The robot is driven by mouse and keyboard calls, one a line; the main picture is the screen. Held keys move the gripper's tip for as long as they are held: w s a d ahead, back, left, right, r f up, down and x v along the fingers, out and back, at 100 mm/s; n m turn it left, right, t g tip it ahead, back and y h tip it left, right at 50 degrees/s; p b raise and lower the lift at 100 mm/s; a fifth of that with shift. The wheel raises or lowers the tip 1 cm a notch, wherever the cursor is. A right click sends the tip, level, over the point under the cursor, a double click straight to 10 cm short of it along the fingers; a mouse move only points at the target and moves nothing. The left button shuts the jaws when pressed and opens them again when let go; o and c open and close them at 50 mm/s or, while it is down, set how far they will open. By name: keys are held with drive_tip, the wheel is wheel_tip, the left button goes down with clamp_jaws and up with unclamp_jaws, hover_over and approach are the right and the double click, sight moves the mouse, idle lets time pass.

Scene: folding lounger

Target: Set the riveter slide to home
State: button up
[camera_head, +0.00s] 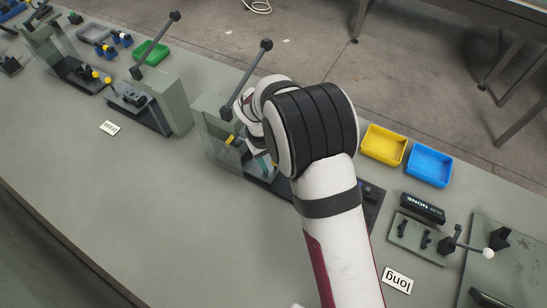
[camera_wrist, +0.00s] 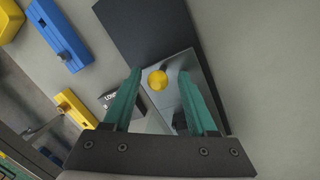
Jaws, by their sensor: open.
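My gripper (camera_wrist: 160,76) is open, with its two green fingers apart. Between the fingertips in the wrist view is a round yellow knob (camera_wrist: 157,80) on a shiny grey metal plate (camera_wrist: 184,62), which appears to be the slide. The plate lies on a dark base (camera_wrist: 150,25). I cannot tell whether the fingers touch the knob. In the head view my arm hides most of the gripper and much of the grey-green lever machine (camera_head: 210,113) beside it, so the slide's position along its travel is unclear.
A similar lever machine (camera_head: 175,100) stands to the left. Yellow (camera_head: 384,145) and blue (camera_head: 430,166) trays lie to the right, beside a black "NONE" block (camera_head: 422,208) and a fixture (camera_head: 418,237). A green tray (camera_head: 150,52) is at the back.

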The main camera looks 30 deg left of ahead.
wheel_tip(320, 180, up, 16)
drive_tip(key=s+a, duration=0.1)
drive_tip(key=s, duration=0.1)
drive_tip(key=shift+s+a+f, duration=0.25)
drive_tip(key=shift+s+a, duration=0.05)
drive_tip(key=shift+a, duration=0.05)
drive_tip(key=s+d+r+m+g, duration=0.1)
drive_tip(key=s+d+r+m, duration=0.2)
drive_tip(key=d, duration=0.5)
drive_tip(key=s+d+r+m+y, duration=0.15)
drive_tip(key=d+m, duration=0.25)
drive_tip(key=d, duration=0.4)
drive_tip(key=s+d+r+m+g, duration=0.1)
drive_tip(key=s+d+m, duration=0.25)
drive_tip(key=d, duration=0.45)
drive_tip(key=s+d+f+m+y, duration=0.1)
drive_tip(key=s+d+m, duration=0.4)
drive_tip(key=s, duration=0.5)
drive_tip(key=shift+d+f+m, duration=0.15)
drive_tip(key=shift+f+m, duration=0.5)
drive_tip(key=shift+f, duration=0.25)
